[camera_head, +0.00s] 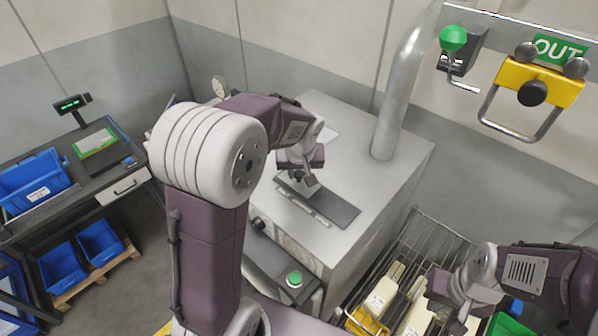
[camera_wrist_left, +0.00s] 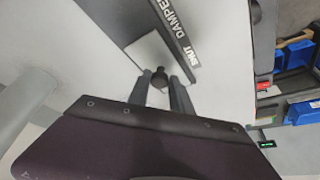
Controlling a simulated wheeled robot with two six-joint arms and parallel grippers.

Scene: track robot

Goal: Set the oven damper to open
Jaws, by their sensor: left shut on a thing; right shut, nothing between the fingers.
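The oven (camera_head: 350,130) is a pale grey box with a dark damper plate (camera_head: 340,208) and a narrow slot or rail on its top. In the left wrist view a dark strip lettered SHUT and DAMPER (camera_wrist_left: 176,38) runs along the plate. A small dark damper knob (camera_wrist_left: 159,77) stands beside the SHUT end of the lettering. My left gripper (camera_head: 308,181) reaches down to the oven top; in its wrist view its fingers (camera_wrist_left: 165,86) are closed around the knob. My right gripper (camera_head: 440,287) is shut and empty above the wire rack, its fingertips hard to make out.
A metal flue pipe (camera_head: 395,100) rises from the oven's back. A wire rack (camera_head: 425,235) with pale blocks stands right of the oven. A yellow OUT bracket (camera_head: 545,85) with a metal loop is on the right wall. A bench with blue bins (camera_head: 35,180) is at left.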

